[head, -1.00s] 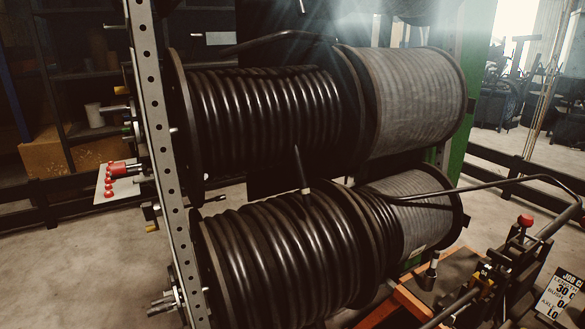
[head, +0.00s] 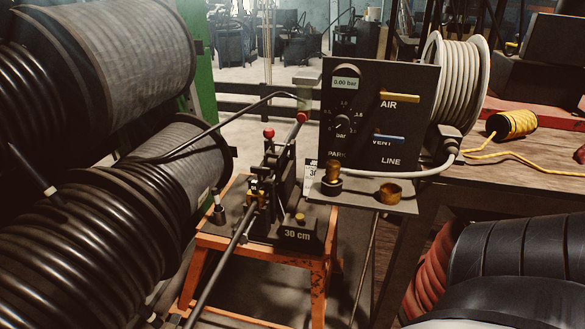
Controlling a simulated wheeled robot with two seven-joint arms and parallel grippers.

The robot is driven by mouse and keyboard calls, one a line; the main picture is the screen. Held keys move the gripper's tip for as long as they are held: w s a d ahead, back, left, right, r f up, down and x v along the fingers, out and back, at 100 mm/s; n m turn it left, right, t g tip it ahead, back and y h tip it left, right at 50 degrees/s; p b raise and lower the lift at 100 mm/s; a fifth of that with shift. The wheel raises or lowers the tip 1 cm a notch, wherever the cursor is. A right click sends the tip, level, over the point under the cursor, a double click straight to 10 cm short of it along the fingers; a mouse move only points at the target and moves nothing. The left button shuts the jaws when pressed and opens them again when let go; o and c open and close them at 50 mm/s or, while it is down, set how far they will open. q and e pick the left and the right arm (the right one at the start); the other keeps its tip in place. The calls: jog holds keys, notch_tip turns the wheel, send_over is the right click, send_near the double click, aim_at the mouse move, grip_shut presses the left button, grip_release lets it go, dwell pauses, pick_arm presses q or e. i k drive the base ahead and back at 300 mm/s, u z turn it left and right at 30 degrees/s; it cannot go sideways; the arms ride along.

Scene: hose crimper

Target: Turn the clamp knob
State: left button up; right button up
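A dark cutting or clamping device (head: 285,190) stands on an orange stand (head: 318,270) in the middle, with a block marked 30 cm. A red ball knob (head: 268,132) tops its upright part. A small brass-yellow knob (head: 300,218) sits on the block, and brass-coloured parts (head: 258,190) sit where a dark hose or rod (head: 225,268) meets the device. A second red end (head: 302,117) shows on a slanted handle. I cannot tell which of these is the clamp knob. Neither of my grippers shows in the head view.
Large black hose reels (head: 85,235) fill the left. A black AIR/VENT panel (head: 378,118) reading 0.00 bar stands right of the device. A wooden bench (head: 535,160) carries a white hose reel (head: 460,80) and yellow cord (head: 512,123). Black coils (head: 520,250) fill the lower right.

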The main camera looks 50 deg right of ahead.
aim_at(261, 172)
jog(key=z, duration=1.3)
jog(key=k, duration=0.4)
jog(key=u, duration=0.4)
jog(key=i, duration=0.95)
jog(key=u, duration=0.5)
